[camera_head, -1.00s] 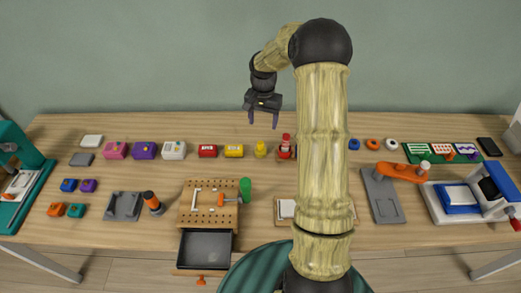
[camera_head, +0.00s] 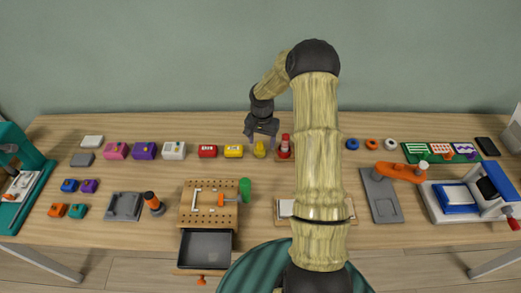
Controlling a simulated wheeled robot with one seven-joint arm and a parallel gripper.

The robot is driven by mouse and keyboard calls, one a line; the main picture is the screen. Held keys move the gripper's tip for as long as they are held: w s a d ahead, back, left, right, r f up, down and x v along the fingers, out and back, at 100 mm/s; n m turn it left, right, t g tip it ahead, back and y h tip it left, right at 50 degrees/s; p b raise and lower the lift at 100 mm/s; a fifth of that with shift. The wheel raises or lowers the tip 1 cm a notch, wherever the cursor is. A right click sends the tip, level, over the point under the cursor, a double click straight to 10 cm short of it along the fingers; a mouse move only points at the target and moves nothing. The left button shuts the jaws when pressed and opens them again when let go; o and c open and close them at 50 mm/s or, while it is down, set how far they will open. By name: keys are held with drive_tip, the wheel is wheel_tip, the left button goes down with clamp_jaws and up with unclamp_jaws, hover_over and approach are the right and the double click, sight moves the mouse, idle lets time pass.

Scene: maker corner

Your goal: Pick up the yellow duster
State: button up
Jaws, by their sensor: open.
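The yellow duster (camera_head: 260,151), a small bulb-shaped thing with a narrower top, stands upright towards the back of the wooden table. My gripper (camera_head: 261,142) is open and points down at it, with the fingers apart on either side of the duster's top in this view. The gripper hides part of the top. I cannot tell how much height is left between the fingers and the duster. Nothing is held.
A red box (camera_head: 207,151) is further left. A pegboard (camera_head: 187,213) with tools and a green cylinder (camera_head: 245,190) stand in front. My arm hides part of the table.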

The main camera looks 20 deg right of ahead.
sight(260, 148)
drive_tip(key=f, duration=0.3)
drive_tip(key=f+p, duration=0.1)
drive_tip(key=f, duration=0.1)
drive_tip(key=shift+a, duration=0.4)
drive_tip(key=shift+w+d, duration=0.1)
drive_tip(key=c, duration=1.1)
drive_tip(key=shift+r, duration=0.15)
wheel_tip(260, 148, up, 10)
drive_tip(key=shift+w+f+b, duration=0.1)
drive_tip(key=shift+b, duration=0.5)
